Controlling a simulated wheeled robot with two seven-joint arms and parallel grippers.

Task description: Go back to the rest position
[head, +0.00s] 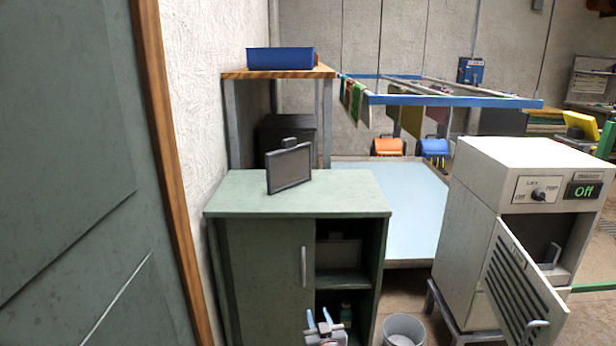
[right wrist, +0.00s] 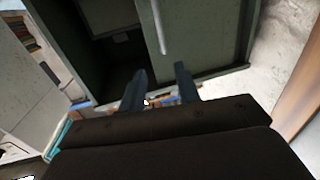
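My right gripper (head: 319,317) shows at the bottom of the head view, in front of the green cabinet (head: 260,265). Its two blue-grey fingers stand apart with nothing between them. In the right wrist view the fingers of the right gripper (right wrist: 160,78) are also apart and empty, with the cabinet (right wrist: 205,40) beyond them. My left gripper is not in the head view.
A dark framed panel (head: 289,167) stands on the cabinet top. The cabinet's right side is open with shelves. A bucket (head: 403,331) stands right of it. A white machine (head: 530,170) reading "Off" has its vented door (head: 520,285) open. A green door (head: 70,150) fills the left.

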